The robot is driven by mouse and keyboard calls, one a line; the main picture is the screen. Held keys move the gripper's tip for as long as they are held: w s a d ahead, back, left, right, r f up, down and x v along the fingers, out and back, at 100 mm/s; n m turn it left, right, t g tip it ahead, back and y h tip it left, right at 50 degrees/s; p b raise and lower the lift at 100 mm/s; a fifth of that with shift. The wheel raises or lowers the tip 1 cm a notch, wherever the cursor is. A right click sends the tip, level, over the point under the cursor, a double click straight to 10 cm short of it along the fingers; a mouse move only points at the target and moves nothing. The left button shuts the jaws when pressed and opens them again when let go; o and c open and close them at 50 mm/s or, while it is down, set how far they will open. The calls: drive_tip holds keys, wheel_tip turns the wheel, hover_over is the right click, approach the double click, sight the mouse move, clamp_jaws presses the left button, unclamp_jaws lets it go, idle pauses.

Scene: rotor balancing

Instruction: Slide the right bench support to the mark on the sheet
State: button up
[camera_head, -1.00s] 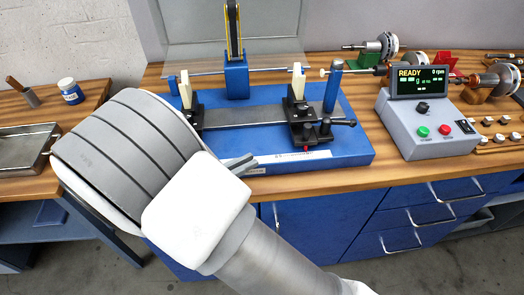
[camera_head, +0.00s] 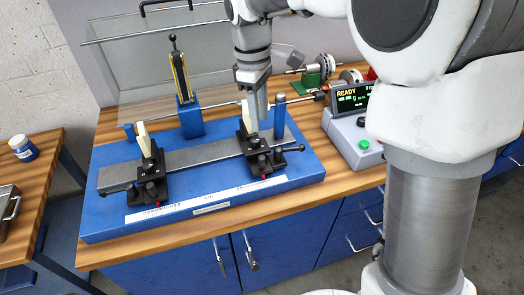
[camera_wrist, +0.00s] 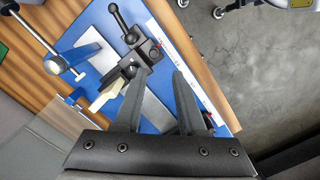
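The right bench support (camera_head: 259,158) is a black block with a cream upright, a ball-ended lever and a red pointer at its foot. It sits on the grey rail of the blue balancing bench (camera_head: 305,176). A white sheet (camera_head: 205,199) lies along the bench's front; its marks are too small to read. My gripper (camera_head: 258,122) points down over the right support, its fingers overlapping the cream upright. In the wrist view, my gripper (camera_wrist: 158,76) is open with nothing between the fingers, and the support (camera_wrist: 143,62) lies just beyond the tips. Contact cannot be told.
The left support (camera_head: 151,175) stands on the same rail. A blue post (camera_head: 280,115) is close right of my gripper, and a blue stand (camera_head: 190,118) is behind. A clear guard (camera_head: 130,85) is at the back. The control box (camera_head: 350,145) reads READY.

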sight(262, 157)
drive_tip(key=shift+m+y, duration=0.3)
drive_tip(key=shift+y, duration=0.2)
drive_tip(key=f, duration=1)
drive_tip(key=w+f+b, duration=0.1)
drive_tip(key=f, duration=0.4)
drive_tip(key=shift+d+f, duration=0.15)
drive_tip(key=shift+d, duration=0.1)
clamp_jaws()
drive_tip(key=shift+w, duration=0.1)
idle(0.4)
